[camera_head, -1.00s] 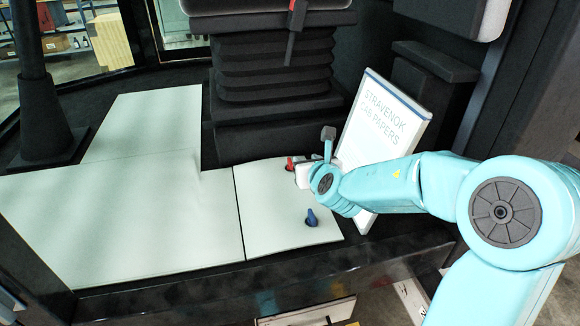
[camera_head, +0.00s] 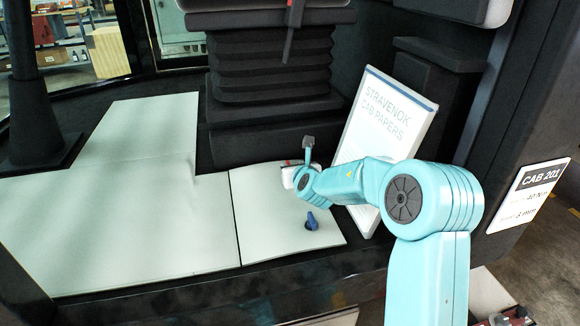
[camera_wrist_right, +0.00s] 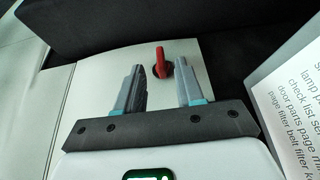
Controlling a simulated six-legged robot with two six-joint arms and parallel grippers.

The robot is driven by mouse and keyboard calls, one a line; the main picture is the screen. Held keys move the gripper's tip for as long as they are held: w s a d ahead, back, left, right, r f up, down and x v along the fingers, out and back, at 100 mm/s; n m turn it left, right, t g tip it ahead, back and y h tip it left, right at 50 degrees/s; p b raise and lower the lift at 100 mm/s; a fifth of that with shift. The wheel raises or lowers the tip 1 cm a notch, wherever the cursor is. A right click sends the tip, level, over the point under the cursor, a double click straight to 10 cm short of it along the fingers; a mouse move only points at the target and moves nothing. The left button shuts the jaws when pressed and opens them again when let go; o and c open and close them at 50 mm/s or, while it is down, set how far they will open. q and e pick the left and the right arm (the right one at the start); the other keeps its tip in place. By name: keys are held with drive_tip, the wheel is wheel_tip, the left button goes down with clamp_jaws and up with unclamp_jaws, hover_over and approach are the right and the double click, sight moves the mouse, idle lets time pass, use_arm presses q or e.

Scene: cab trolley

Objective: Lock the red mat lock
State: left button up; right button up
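The red mat lock (camera_wrist_right: 160,64) shows in the right wrist view on the white mat (camera_wrist_right: 205,62), just beyond and between my open fingers. In the head view the red lock is mostly hidden behind my right gripper (camera_head: 290,172). In the right wrist view my right gripper (camera_wrist_right: 160,90) has its two fingers apart with nothing between them that I can see gripped. A blue mat lock (camera_head: 312,221) sits nearer on the same mat panel. My left gripper is not in view.
The "Stravenok cab papers" folder (camera_head: 385,115) leans upright just right of my right gripper. A black bellows seat base (camera_head: 270,60) stands behind the mat. A larger white mat (camera_head: 120,230) lies to the left. A dark sill runs along the front.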

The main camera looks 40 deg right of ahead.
drive_tip(key=shift+x, duration=2.15)
clamp_jaws()
drive_tip(key=shift+r, duration=0.1)
